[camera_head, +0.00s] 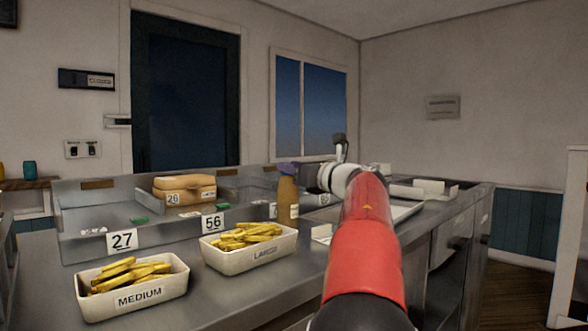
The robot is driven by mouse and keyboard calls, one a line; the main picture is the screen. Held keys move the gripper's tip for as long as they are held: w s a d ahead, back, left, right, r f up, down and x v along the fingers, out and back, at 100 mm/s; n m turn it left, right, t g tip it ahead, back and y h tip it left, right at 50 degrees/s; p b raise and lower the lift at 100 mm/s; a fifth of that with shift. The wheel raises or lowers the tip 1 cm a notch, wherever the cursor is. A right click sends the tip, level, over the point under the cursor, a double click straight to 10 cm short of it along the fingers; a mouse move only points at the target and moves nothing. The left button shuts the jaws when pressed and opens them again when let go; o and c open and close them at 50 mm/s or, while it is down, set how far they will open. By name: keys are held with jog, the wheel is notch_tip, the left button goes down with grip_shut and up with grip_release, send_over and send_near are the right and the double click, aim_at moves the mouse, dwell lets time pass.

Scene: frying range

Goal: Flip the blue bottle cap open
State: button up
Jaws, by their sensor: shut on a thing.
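A brown bottle (287,200) with a pale label stands upright on the steel counter, right of the fries trays. Its blue cap (286,169) sits on top, and I cannot tell whether its lid is raised. My red arm reaches in from the lower right. My gripper (299,174) is at the right side of the bottle's top, level with the cap. It is shut on what looks like the blue cap, but the fingers are small and partly hidden, so the exact contact is unclear.
Two white trays of fries, marked MEDIUM (132,299) and LARGE (248,257), stand on the near counter, left of the bottle. Buns (184,189) lie in the steel well behind. Pale boxes (429,187) and a flat tray (401,212) lie beyond my arm.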

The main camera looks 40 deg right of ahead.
jog(key=shift+w+r+g, duration=0.25)
jog(key=shift+g, duration=0.75)
jog(key=shift+w+r+g, duration=0.2)
jog(key=shift+r+g, duration=0.05)
jog(key=shift+g, duration=0.75)
jog(key=shift+r+g, duration=0.1)
jog(key=shift+g, duration=0.2)
jog(key=o, duration=1)
jog(key=v, duration=0.7)
jog(key=shift+s+r, duration=0.15)
jog(key=shift+s, duration=0.2)
jog(key=shift+c, duration=0.2)
